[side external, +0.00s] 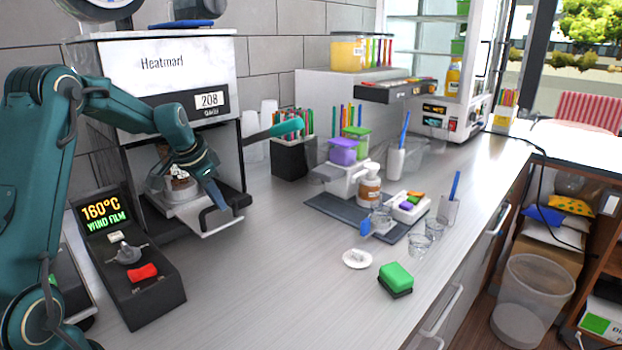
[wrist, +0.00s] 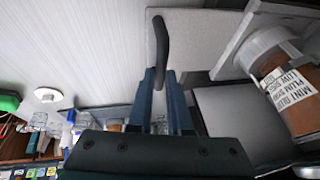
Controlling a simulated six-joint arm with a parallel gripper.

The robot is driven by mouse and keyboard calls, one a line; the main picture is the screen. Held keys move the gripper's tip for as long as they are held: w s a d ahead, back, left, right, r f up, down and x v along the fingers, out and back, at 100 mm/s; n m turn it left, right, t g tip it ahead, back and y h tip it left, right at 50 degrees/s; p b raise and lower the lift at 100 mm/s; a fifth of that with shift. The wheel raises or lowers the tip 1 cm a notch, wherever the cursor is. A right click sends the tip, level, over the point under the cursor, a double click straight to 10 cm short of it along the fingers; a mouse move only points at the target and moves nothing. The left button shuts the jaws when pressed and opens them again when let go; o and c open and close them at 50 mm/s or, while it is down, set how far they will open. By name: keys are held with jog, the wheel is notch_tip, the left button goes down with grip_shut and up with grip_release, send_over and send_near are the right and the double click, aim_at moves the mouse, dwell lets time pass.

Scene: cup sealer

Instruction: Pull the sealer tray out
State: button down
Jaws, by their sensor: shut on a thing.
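The cup sealer (side external: 165,72) is a white and black machine with a "208" display and a teal-gripped lever (side external: 285,128) on its right side. Its light grey tray (side external: 217,227) sticks out at the front of the machine's base. The tray's black curved handle (wrist: 160,35) rises between my fingers in the wrist view. My gripper (side external: 214,200) is shut on this handle; it also shows in the wrist view (wrist: 161,76). A brown cup with a white label (wrist: 290,92) sits in a pale ring on the tray, partly hidden by my arm in the side view.
A black control box (side external: 130,265) with a red switch stands at the front left. The counter right of the tray is clear up to a white dish (side external: 357,259), a green sponge (side external: 396,277) and several glasses. A dark mat (side external: 335,212) holds bottles and containers farther back.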

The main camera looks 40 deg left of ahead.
jog(key=shift+d, duration=0.15)
dwell(0.7)
jog(key=d, duration=1.6)
jog(key=shift+d, duration=0.15)
jog(key=c, duration=0.8)
grip_release()
jog(key=shift+c, duration=0.2)
jog(key=shift+v, duration=2.6)
